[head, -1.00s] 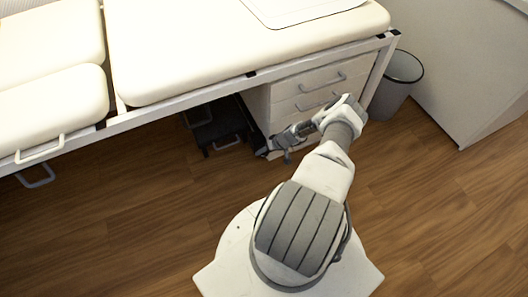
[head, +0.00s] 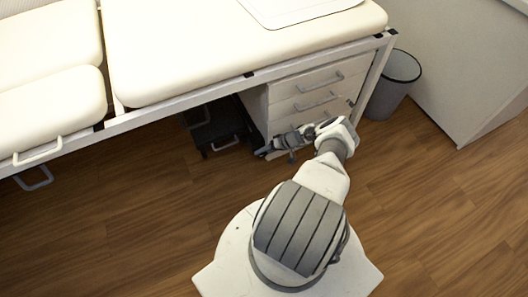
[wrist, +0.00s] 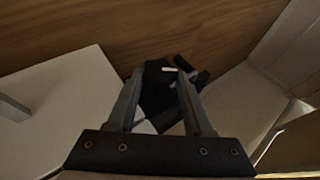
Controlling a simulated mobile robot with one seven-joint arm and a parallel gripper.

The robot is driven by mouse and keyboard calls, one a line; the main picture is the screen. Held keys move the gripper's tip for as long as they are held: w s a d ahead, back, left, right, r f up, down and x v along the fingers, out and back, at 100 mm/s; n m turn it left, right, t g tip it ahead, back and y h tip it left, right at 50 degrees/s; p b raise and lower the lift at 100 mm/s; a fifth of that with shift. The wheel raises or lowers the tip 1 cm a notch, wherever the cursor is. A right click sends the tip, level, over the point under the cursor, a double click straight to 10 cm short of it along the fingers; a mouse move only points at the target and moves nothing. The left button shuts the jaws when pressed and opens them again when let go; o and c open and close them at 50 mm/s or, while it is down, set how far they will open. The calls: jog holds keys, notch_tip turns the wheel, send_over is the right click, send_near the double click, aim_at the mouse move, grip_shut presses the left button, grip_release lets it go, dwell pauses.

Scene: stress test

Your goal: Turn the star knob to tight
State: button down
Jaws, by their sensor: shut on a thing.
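The star knob (wrist: 158,92) is a black, lobed shape between my fingers in the wrist view. Its lower part and any tight marking cannot be made out. My gripper (wrist: 160,74) is shut on it, with one grey finger on each side. In the head view my gripper (head: 278,146) reaches left, low in front of the drawer unit under the padded table. The knob is too small and dark to tell apart there.
The drawer unit (head: 290,90) with grey handles stands close behind my gripper. The padded table (head: 240,50) overhangs above. A grey bin (head: 392,85) stands at the right. Wooden floor (head: 120,210) is clear at the left and right.

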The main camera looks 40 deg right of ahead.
jog(key=c, duration=0.6)
grip_release()
jog(key=p+v, duration=0.5)
jog(key=v, duration=1.2)
jog(key=shift+s+p, duration=0.2)
jog(key=shift+p, duration=0.2)
jog(key=shift+d+r, duration=0.1)
jog(key=shift+d, duration=0.05)
